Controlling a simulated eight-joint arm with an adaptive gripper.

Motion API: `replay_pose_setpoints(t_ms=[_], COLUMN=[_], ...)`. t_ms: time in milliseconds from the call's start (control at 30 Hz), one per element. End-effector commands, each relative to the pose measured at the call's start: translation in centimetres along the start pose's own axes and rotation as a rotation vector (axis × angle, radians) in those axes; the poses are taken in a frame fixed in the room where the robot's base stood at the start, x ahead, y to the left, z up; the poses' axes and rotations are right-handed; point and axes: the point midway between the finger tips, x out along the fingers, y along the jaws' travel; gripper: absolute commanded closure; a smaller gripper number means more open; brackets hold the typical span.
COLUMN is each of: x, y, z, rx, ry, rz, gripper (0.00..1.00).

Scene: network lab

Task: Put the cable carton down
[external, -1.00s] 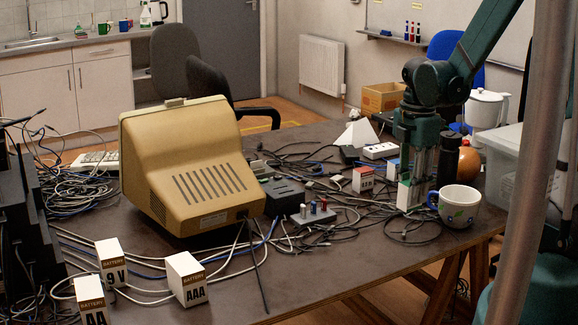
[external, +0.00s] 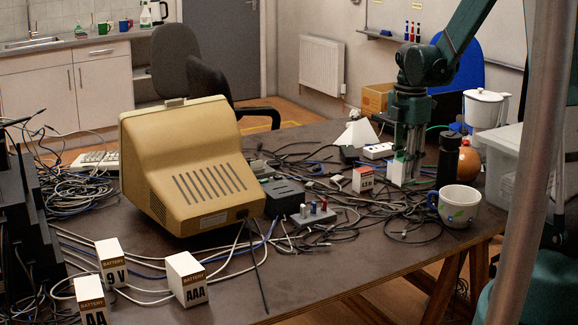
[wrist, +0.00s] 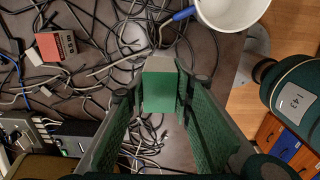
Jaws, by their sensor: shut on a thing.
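The cable carton, a small green and white box (external: 397,171), is between the fingers of my gripper (external: 407,178) over the right part of the table in the external view. In the wrist view the carton (wrist: 158,88) shows its pale end and green side between the fingertips of my gripper (wrist: 160,98). My gripper is shut on it and points down. Cables lie under and around it. I cannot tell whether its bottom touches the table or cables, as the fingers partly hide it.
A white mug (external: 458,207) and a dark flask (external: 448,163) stand right of the carton. A red and white box (external: 363,180) is to its left, with a white pyramid (external: 357,134) behind. Loose cables (external: 405,225) cover nearby table. The front table surface (external: 330,265) is mostly bare.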

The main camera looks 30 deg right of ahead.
Motion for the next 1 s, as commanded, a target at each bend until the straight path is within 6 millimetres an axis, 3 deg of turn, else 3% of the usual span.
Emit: replay_pose_setpoints(t_ms=[400,1000], x=[-0.6,0.0], y=[8.2,17.4], z=[7.7,20.2], rx=[0.003,0.005], ry=[0.000,0.000], rz=[0.000,0.000], gripper=[0.90,0.90])
